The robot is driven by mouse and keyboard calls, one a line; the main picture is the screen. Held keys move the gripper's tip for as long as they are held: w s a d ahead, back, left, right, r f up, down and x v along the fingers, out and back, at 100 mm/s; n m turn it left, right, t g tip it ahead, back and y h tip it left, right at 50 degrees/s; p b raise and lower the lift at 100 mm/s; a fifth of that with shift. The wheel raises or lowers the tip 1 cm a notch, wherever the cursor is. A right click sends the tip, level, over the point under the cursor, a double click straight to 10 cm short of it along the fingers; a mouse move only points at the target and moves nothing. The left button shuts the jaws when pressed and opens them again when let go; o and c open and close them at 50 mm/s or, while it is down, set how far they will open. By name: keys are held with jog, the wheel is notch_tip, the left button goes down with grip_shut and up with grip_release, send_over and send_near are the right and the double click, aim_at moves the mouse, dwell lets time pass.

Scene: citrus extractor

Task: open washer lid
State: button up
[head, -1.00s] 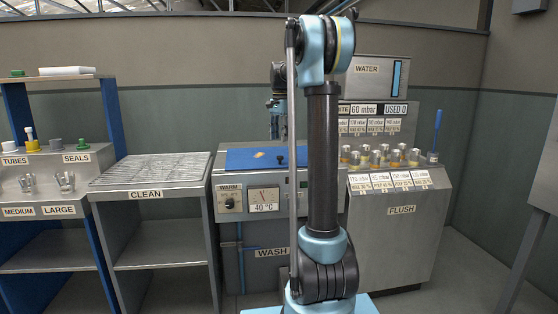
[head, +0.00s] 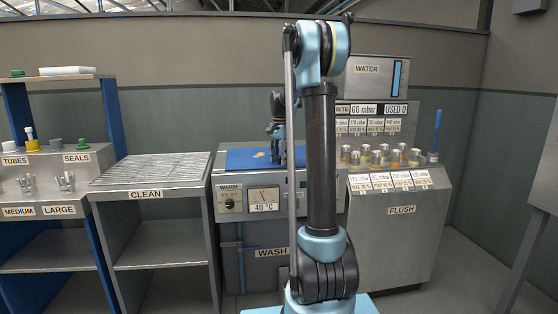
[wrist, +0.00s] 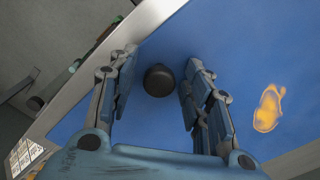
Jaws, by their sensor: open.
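The washer (head: 262,222) stands in the middle of the head view, with its blue lid (head: 242,158) lying flat and shut on top. In the wrist view the blue lid (wrist: 225,60) fills most of the picture. A round black knob (wrist: 159,80) on the lid sits between the fingers of my gripper (wrist: 158,88). The fingers are open, one on each side of the knob, with gaps showing. In the head view my gripper (head: 279,155) is low over the lid, and the knob is hidden there.
An orange smear (wrist: 268,108) marks the lid. The CLEAN rack (head: 150,170) stands left of the washer. The FLUSH station (head: 400,225) with several small cups stands right. My arm covers part of the washer front.

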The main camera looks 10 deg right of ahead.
grip_shut()
jog(key=shift+a, duration=0.1)
jog(key=shift+r, duration=0.1)
